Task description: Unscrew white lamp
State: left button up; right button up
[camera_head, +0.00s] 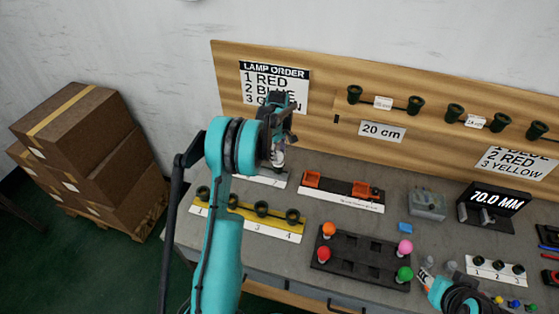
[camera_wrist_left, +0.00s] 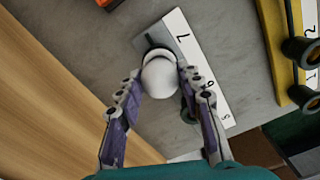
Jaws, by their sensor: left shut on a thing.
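The white lamp (camera_wrist_left: 159,77) is a round bulb in a dark socket on a strip numbered 5, 6 and 7, seen in the left wrist view. My left gripper (camera_head: 279,147) is over the back-left of the table in the head view. Its fingers (camera_wrist_left: 160,74) are shut on the white lamp, one on each side. In the head view the lamp is mostly hidden by the gripper. The strip (camera_head: 270,180) partly shows below it. My right gripper (camera_head: 438,268) is at the lower right; its fingers are too small to judge.
A yellow strip with several dark sockets (camera_head: 236,219) lies in front. A black tray (camera_head: 358,262) holds orange, red, pink and green lamps. An orange-and-black fixture (camera_head: 342,192) and a 70.0 MM display (camera_head: 495,200) stand to the right. A wooden board (camera_head: 320,110) rises behind.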

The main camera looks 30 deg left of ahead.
pick_arm(q)
jog(key=n, duration=0.3)
jog(key=shift+n, duration=0.3)
jog(key=shift+n+b, duration=0.3)
jog(key=shift+n, duration=0.2)
jog(key=n, duration=0.4)
jog(key=shift+r+n, duration=0.1)
jog(key=shift+n, duration=0.2)
jog(key=o, duration=1)
